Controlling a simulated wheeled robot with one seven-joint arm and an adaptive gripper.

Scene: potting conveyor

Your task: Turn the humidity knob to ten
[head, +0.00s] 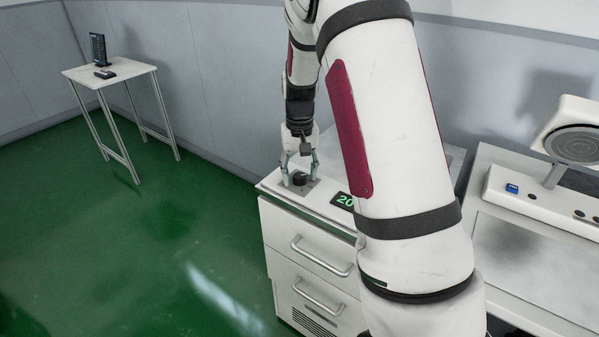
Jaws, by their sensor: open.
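A black knob (299,179) sits on a grey plate on top of a white drawer cabinet (275,212). A small display (344,201) to its right shows green digits reading 20, partly cut off by my arm. My gripper (300,175) points down over the knob, with its fingers spread on the left and right sides of it. The gripper is open. Whether the fingers touch the knob cannot be told at this size. Any marks on the knob are too small to read.
My arm hides much of the cabinet top. A bench (515,268) at right bears a white console (545,207) with a blue button and a round head. A small table (128,69) with dark devices stands far left. Green floor (150,240) is clear at left.

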